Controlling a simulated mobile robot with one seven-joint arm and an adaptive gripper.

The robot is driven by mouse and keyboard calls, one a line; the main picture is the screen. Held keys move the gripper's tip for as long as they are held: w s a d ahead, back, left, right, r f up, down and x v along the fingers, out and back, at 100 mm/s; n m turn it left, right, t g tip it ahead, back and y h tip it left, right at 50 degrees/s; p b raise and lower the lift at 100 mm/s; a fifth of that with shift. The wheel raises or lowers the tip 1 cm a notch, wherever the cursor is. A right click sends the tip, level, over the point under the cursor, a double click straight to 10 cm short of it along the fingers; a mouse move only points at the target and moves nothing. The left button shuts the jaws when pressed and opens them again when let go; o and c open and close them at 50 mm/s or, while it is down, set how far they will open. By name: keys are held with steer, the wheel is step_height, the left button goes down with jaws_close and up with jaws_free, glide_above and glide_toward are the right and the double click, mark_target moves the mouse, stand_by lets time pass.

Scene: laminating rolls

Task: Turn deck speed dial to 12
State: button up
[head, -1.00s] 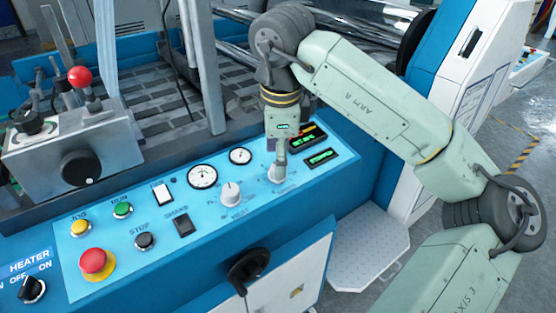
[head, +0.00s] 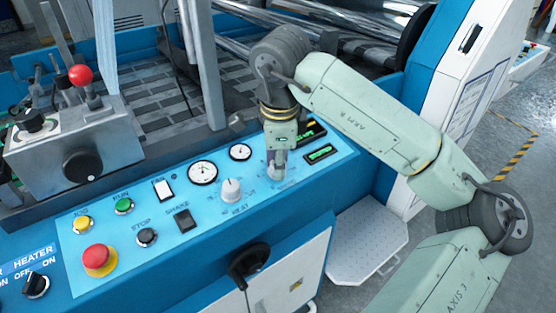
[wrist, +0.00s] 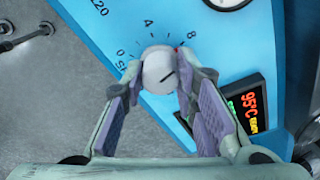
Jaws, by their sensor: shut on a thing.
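The deck speed dial is a round pale grey knob (wrist: 158,70) on the blue control panel (head: 215,222). In the wrist view it sits between my two fingers, with 0, 4 and 8 showing around it. The 12 mark is hidden, so I cannot tell the exact reading. My gripper (wrist: 163,75) is shut on the dial. In the head view my gripper (head: 277,168) points down at the panel and covers most of the dial.
The heat dial (head: 231,190) stands just left of my gripper. Two gauges (head: 202,172) and two lit displays (head: 320,153) are close by. A red emergency button (head: 99,260) is at the panel's left. A black rotary handle (head: 248,262) is on the front below.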

jaws_close()
steer(key=shift+f+m+b, duration=0.1)
steer(key=shift+m+b, duration=0.2)
steer(key=shift+b, duration=0.15)
steer(key=m+b, duration=0.2)
steer(key=b, duration=0.1)
steer(key=shift+f+m, duration=0.1)
steer(key=shift+m, duration=0.3)
steer(key=m+b, duration=0.2)
steer(key=m, duration=0.2)
steer(key=shift+w+g+b, duration=0.1)
steer(key=shift+g+b, duration=0.25)
steer(key=shift+g, duration=0.05)
steer(key=shift+r+m+b, duration=0.2)
steer(key=shift+m+b, duration=0.5)
steer(key=shift+m, duration=1.3)
steer(key=shift+y, duration=0.3)
steer(key=o, duration=0.6)
jaws_free()
